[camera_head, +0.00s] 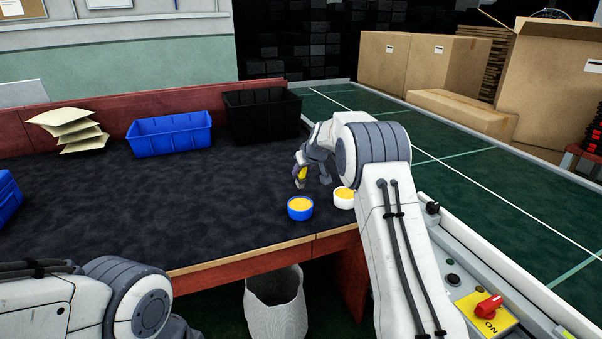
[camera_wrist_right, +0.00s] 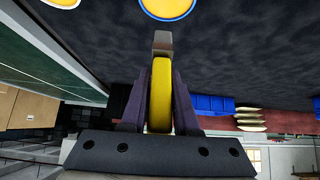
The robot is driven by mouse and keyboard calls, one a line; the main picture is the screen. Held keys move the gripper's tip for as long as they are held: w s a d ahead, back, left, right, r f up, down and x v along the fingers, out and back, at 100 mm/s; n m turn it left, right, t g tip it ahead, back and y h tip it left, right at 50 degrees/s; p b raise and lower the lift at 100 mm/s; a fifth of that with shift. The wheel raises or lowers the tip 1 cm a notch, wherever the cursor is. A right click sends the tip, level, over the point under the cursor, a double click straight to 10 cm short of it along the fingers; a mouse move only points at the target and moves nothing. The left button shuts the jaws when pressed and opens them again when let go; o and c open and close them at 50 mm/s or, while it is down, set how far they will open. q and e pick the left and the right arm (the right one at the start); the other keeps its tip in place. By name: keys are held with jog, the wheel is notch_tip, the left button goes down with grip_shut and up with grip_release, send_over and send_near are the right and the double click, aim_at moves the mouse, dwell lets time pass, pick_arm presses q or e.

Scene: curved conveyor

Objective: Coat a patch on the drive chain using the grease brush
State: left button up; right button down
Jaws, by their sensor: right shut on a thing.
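My right gripper (camera_head: 301,177) is above the dark table near its right end, shut on a yellow-handled grease brush (camera_wrist_right: 160,95). In the right wrist view, the brush lies between the two fingers of the gripper (camera_wrist_right: 159,95), with a grey end pointing past the fingertips. A blue pot with yellow contents (camera_head: 300,208) stands just below the gripper in the head view; its rim also shows at the top of the wrist view (camera_wrist_right: 168,8). A white pot with yellow contents (camera_head: 344,198) stands to its right, partly hidden by my arm. I cannot make out the drive chain. My left gripper is out of view.
A blue bin (camera_head: 170,133), a black bin (camera_head: 262,115) and a pile of padded envelopes (camera_head: 70,129) line the table's back. A green conveyor (camera_head: 470,190) runs along the right, with a red switch (camera_head: 488,306) at its side. The table's middle is clear.

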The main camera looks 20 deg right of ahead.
aim_at(301, 187)
jog(key=shift+f+b, duration=2.05)
jog(key=shift+f, duration=0.8)
jog(key=shift+s+f+b, duration=0.1)
jog(key=shift+f+b, duration=0.6)
jog(key=shift+f, duration=0.05)
jog(key=shift+r, duration=0.1)
jog(key=shift+r+p, duration=2.6)
jog(key=shift+r, duration=1)
jog(key=shift+f, duration=0.15)
notch_tip(301, 187, down, 7)
jog(key=b, duration=0.5)
